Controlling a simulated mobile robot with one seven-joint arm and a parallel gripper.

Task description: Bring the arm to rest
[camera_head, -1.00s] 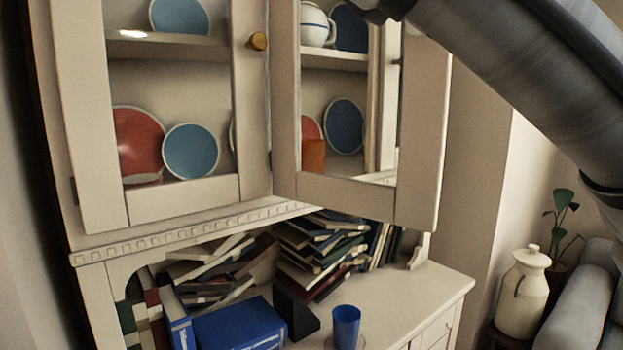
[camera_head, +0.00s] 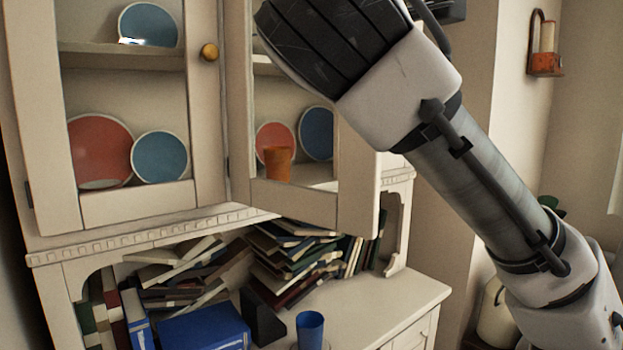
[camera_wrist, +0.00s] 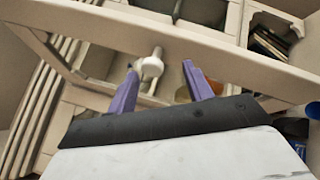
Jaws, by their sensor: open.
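My gripper (camera_wrist: 158,66) shows in the wrist view with its two purple fingers spread apart and nothing held between them. In the head view my arm (camera_head: 470,175) reaches from the lower right up across the glazed right cabinet door (camera_head: 358,215), which stands swung open. The gripper's fingers are out of sight there.
The left cabinet door (camera_head: 208,150) has a brass knob (camera_head: 209,52). Plates and an orange cup (camera_head: 277,163) stand on the shelves. Stacked books (camera_head: 300,260), a blue box (camera_head: 205,328) and a blue cup (camera_head: 310,330) sit below. The counter (camera_head: 400,292) is clear at right.

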